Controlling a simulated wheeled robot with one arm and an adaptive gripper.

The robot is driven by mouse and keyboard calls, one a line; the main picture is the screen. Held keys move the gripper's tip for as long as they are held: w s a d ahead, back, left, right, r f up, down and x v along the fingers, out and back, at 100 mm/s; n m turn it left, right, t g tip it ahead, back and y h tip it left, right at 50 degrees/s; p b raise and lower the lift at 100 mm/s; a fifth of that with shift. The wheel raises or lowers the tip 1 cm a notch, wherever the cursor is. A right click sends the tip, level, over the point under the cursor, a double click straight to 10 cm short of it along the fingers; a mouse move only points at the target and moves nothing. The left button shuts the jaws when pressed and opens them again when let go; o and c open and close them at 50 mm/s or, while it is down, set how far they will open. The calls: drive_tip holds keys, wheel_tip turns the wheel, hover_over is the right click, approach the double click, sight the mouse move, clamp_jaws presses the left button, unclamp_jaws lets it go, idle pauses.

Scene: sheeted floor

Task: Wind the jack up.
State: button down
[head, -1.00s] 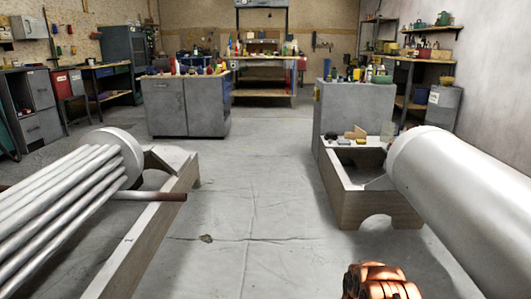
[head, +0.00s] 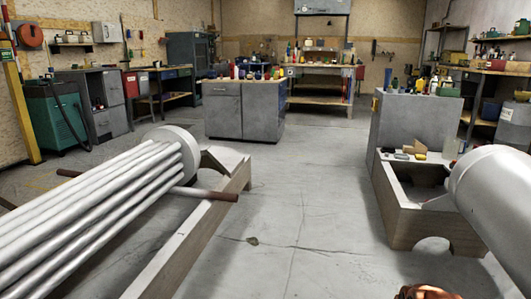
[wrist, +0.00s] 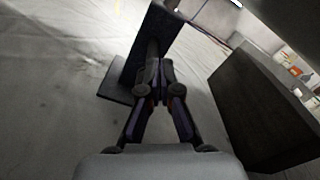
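In the wrist view, a dark object with an upright plate (wrist: 165,28) and a flat plate low at its left (wrist: 117,84) stands just beyond my fingertips. It may be the jack, but it is too dark to be sure, and no crank or handle can be made out. My gripper (wrist: 159,68) points at it with its fingertips drawn close together. I see nothing clearly held between them, and whether they touch the dark object is unclear. No jack can be made out in the head view.
A bundle of pale pipes (head: 95,210) rests on a wooden cradle (head: 215,215) at left, with a rusty bar (head: 210,194) sticking out. A large white cylinder (head: 495,190) lies on another cradle (head: 415,228) at right. Grey cabinets (head: 243,112) stand behind.

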drive_tip(key=shift+s, duration=0.2)
drive_tip(key=p+v, duration=0.2)
drive_tip(key=v, duration=0.4)
drive_tip(key=shift+w+r, duration=0.25)
drive_tip(key=shift+r, duration=0.1)
idle(0.3)
